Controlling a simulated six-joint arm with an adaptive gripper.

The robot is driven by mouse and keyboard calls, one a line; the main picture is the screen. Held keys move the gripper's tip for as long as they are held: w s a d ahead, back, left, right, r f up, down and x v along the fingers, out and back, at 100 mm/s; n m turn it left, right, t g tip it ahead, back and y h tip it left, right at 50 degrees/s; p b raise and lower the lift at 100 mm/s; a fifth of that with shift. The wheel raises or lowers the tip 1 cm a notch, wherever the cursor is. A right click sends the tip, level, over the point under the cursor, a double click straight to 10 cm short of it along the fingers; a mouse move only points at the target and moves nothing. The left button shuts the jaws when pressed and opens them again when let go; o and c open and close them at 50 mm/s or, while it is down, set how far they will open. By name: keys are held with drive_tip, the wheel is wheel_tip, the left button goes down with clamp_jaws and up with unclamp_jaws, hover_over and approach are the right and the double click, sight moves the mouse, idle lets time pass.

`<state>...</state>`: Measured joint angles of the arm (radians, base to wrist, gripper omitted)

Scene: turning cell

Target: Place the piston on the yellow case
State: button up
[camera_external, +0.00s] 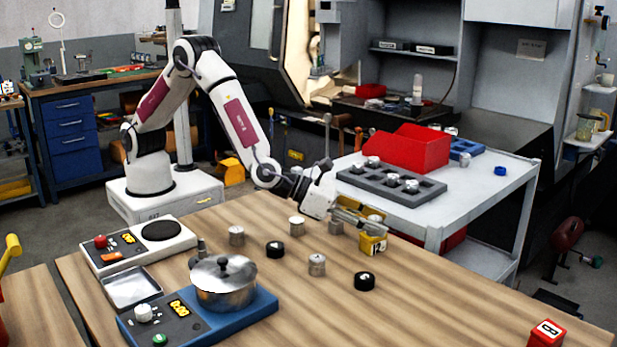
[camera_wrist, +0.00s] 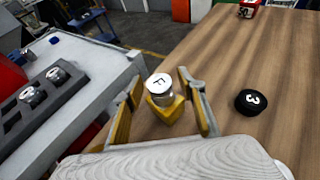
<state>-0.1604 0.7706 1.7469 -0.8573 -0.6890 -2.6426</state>
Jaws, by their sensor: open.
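The piston (camera_wrist: 160,88), a silver cylinder with a white top marked "F", stands upright on the yellow case (camera_wrist: 164,112) in the wrist view. In the external view the yellow case (camera_external: 373,244), marked 12, sits on the wooden table near its edge by the cart. The piston's top shows there only partly, behind my fingers. My gripper (camera_external: 360,220) is open, with one finger on each side of the piston. In the wrist view a small gap shows between the piston and the right finger.
Several silver cylinders, such as one (camera_external: 317,265), and black discs (camera_external: 364,281) stand on the table. A pot (camera_external: 222,281) sits on a blue scale-like unit to the left. The cart (camera_external: 480,185) holds a grey tray and red bin (camera_external: 420,150). The table's right side is mostly clear.

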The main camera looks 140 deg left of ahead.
drive_tip(key=shift+r, duration=0.2)
drive_tip(key=v, duration=1.2)
idle(0.6)
drive_tip(key=s+d+r+m+t+h, duration=0.1)
drive_tip(key=s+d+r+m+h, duration=0.2)
drive_tip(key=d+r+m+h, duration=0.55)
drive_tip(key=s+d+r+m, duration=0.4)
drive_tip(key=s+d+m, duration=0.55)
drive_tip(key=m, duration=0.65)
drive_tip(key=s+f+m+g, duration=0.2)
drive_tip(key=s+m+g, duration=0.3)
drive_tip(key=s+m, duration=1.4)
drive_tip(key=s, duration=0.8)
drive_tip(key=shift+s+a+m+g, duration=0.3)
drive_tip(key=shift+s+a+m, duration=0.05)
drive_tip(key=shift+a, duration=0.05)
